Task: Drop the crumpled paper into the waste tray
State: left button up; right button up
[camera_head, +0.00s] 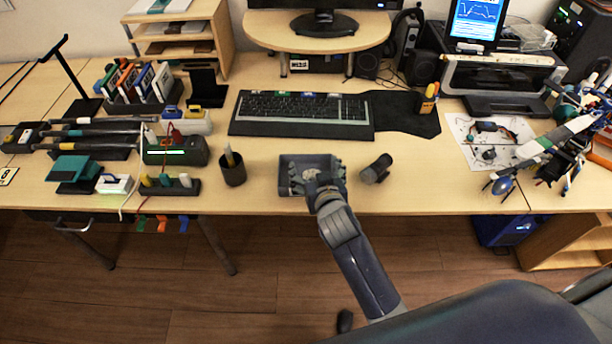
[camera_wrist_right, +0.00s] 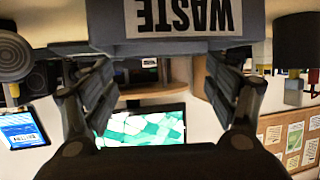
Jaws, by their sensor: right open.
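The waste tray (camera_head: 288,189) is a grey open box near the front edge of the desk. In the right wrist view the tray (camera_wrist_right: 85,46) is at the top, with its upside-down WASTE label. A small pale lump, which looks like the crumpled paper (camera_head: 311,174), shows inside the tray between my fingers. My right gripper (camera_head: 317,178) reaches in from the front and is over the tray. In the wrist view my right gripper (camera_wrist_right: 155,55) has its fingers spread, with nothing held between them. The paper is not visible there. My left gripper is not in view.
A dark pen cup (camera_head: 233,172) stands left of the tray, and a dark cylinder (camera_head: 376,168) lies close on its right. The keyboard (camera_head: 302,112) is behind. Connectors and cables (camera_head: 175,150) crowd the left.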

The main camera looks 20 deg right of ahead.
jog(key=v, duration=1.1)
jog(key=shift+s+d+f, duration=0.1)
jog(key=shift+s, duration=0.05)
